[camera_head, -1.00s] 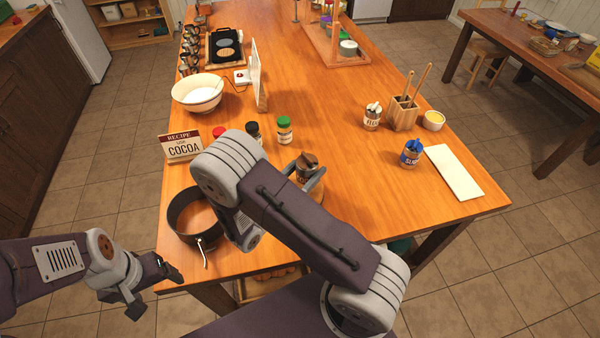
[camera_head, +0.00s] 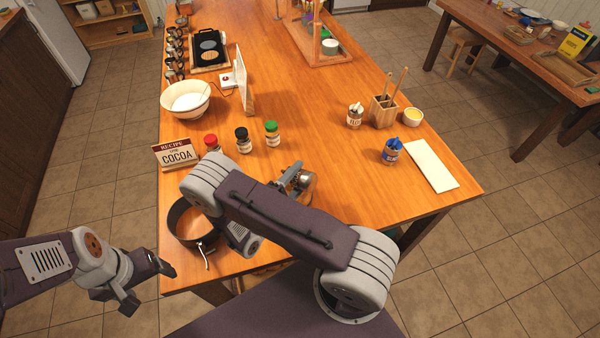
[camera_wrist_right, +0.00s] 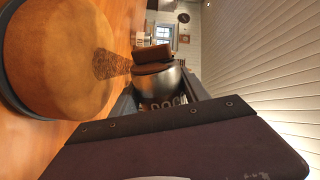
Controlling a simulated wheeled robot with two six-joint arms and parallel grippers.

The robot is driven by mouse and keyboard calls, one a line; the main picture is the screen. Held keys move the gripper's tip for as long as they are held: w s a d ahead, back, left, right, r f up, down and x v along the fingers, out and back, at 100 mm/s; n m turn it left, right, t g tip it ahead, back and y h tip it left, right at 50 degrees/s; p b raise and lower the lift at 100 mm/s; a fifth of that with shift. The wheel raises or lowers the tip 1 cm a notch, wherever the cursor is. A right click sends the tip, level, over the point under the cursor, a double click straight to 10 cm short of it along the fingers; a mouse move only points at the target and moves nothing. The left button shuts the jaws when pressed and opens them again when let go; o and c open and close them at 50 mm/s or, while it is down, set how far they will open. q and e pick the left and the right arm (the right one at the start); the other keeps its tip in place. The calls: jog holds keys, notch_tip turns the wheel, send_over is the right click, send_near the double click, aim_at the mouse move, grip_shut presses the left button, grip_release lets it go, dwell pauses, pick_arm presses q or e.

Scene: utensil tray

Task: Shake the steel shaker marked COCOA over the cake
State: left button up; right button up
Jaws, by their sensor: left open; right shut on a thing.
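The steel shaker (camera_wrist_right: 150,88), with a brown top and partly visible dark lettering, is held by my right gripper (camera_wrist_right: 160,100), which is shut on it. In the head view the shaker (camera_head: 305,180) is tipped over above the table, partly hidden by the gripper. In the wrist view a cone of brown specks spreads from its top towards the cake (camera_wrist_right: 55,50). The cake is round and brown with a dark rim. In the head view the dark round tin (camera_head: 176,240) is partly covered by my right arm. My left gripper (camera_head: 150,287) is open and empty, beside the table's near left corner.
A COCOA recipe sign (camera_head: 176,154) stands behind the tin. Jars with red (camera_head: 211,142), black (camera_head: 243,141) and green (camera_head: 272,133) lids stand nearby. A blue-topped shaker (camera_head: 391,151) and white board (camera_head: 432,164) are on the right. The table's centre is clear.

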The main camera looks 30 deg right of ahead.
jog(key=shift+n, duration=0.4)
jog(key=shift+r, duration=0.1)
jog(key=shift+r+p, duration=0.4)
jog(key=shift+p, duration=0.1)
jog(key=shift+f, duration=0.1)
jog(key=shift+f+b, duration=0.4)
